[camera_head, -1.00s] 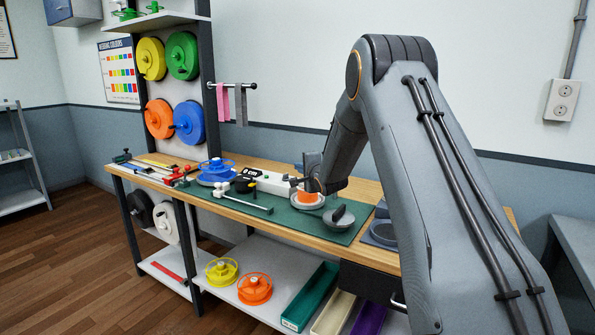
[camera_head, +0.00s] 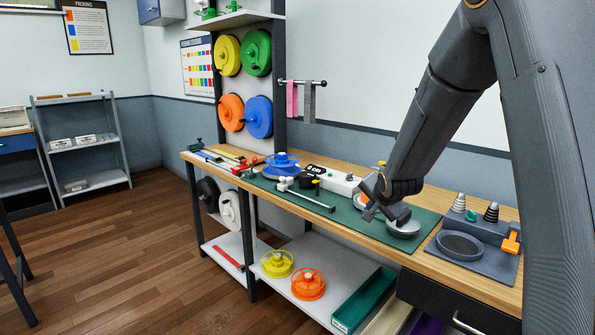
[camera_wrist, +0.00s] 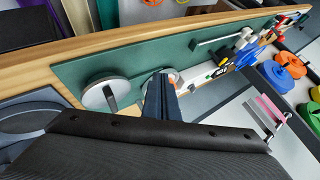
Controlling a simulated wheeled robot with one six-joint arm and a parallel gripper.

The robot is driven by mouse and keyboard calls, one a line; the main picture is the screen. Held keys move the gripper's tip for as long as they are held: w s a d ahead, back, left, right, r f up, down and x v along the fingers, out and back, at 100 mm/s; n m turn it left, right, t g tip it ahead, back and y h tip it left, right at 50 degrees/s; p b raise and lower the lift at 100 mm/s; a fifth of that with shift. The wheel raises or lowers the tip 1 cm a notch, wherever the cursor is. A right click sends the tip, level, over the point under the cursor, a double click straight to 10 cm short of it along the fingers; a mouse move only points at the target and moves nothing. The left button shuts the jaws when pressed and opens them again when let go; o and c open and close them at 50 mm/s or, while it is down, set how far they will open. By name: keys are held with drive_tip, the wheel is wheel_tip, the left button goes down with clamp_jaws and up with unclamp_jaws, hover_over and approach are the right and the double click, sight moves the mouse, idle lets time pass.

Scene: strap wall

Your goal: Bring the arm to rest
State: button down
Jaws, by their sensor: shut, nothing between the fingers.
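My arm reaches down from the upper right in the head view. My gripper (camera_head: 370,203) is shut and empty, above the green mat (camera_head: 425,222) on the workbench. A grey round dish with a dark handle (camera_head: 404,229) is just right of and below my gripper. In the wrist view the shut fingers (camera_wrist: 161,92) point toward the mat, and the round dish (camera_wrist: 97,94) lies to their left. An orange thing behind the fingers is mostly hidden.
A blue spool (camera_head: 283,162) and a white box labelled 0 cm (camera_head: 338,180) stand on the bench. A grey tray (camera_head: 485,265) with a round recess and cones is at the right. Coloured reels hang on the wall panel.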

drive_tip(key=s+a+f+n+g, duration=0.2)
drive_tip(key=s+n+g, duration=0.2)
drive_tip(key=s, duration=1.4)
drive_tip(key=s+a+f+n+g, duration=0.2)
drive_tip(key=s+n+g, duration=0.3)
drive_tip(key=s, duration=1.4)
drive_tip(key=shift+s+a+f+n, duration=0.2)
drive_tip(key=shift+s+f+n, duration=0.1)
drive_tip(key=shift+f+n, duration=0.4)
